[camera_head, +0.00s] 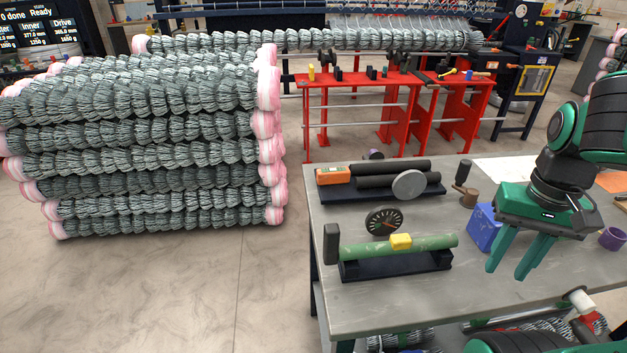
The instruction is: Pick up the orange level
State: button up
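The orange level (332,175) is a small orange block with a dark mark on its face. It sits at the far left of the grey workbench, at the left end of a black stand that carries dark cylinders. My green gripper (507,273) points down over the right part of the bench. Its two fingers are apart with nothing between them. It is well to the right of the level and nearer the front, not touching it.
The front edge is clear.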

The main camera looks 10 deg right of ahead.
aim_at(338, 175)
jog(key=u, duration=0.95)
jog(key=k, duration=1.05)
jog(key=z, duration=1)
jog(key=i, duration=1)
jog(key=u, duration=0.05)
